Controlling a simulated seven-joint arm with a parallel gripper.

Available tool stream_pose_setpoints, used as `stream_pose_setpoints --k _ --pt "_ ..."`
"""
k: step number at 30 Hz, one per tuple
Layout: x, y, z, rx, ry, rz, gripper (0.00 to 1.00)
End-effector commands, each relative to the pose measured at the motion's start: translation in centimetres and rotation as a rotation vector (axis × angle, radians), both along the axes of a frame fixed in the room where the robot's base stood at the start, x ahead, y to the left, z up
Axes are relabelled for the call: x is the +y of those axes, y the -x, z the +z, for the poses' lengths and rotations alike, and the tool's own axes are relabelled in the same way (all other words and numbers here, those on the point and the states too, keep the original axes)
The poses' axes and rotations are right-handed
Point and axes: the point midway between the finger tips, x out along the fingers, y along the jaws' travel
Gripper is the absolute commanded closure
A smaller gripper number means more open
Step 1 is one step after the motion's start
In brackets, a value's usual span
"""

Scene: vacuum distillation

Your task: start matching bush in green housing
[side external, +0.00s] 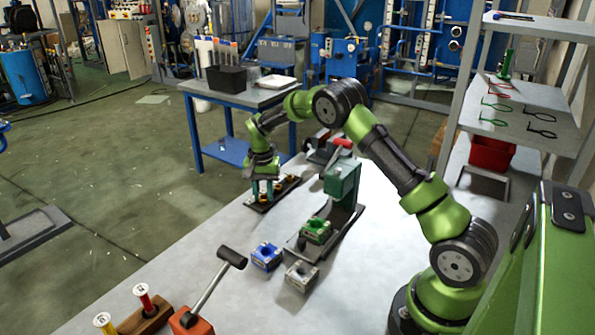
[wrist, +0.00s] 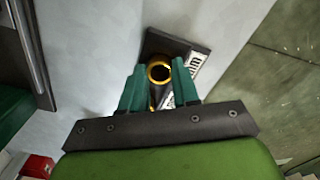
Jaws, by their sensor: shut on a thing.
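My gripper (side external: 265,194) points down over a dark bush holder (side external: 258,208) on the table. In the wrist view its two teal fingers (wrist: 159,78) are closed on the sides of a gold-rimmed bush (wrist: 159,66) with a dark bore. The bush is at the holder, beside a white label (wrist: 196,66) with dark lettering; I cannot tell whether it is lifted. Another bush (side external: 291,179) shows at the holder's right end. The green housing (side external: 316,230) sits on the base of the green press (side external: 342,180), to the right of my gripper.
A blue housing (side external: 267,256) and a grey housing (side external: 301,275) stand on the table in front of the press. A second red-handled device stands behind the press.

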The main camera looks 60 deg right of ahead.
Motion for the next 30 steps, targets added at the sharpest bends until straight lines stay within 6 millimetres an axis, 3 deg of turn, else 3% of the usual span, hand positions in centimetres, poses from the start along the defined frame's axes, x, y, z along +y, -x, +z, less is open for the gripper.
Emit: stream_pose_setpoints --k 4,8,12,17,24,30 --pt "0.0 -0.5 1.4 -0.005 0.002 0.003 0.99" --pt "0.3 0.2 4.9 -0.007 0.002 0.001 0.99" --pt "0.9 3.6 9.0 -0.005 0.001 -0.002 0.99" --pt "1.9 9.0 11.8 -0.004 0.0 -0.004 0.99" --pt "3.5 16.6 12.2 -0.001 0.0 0.0 0.99" --pt "4.0 19.6 11.0 0.0 0.0 0.003 0.99"
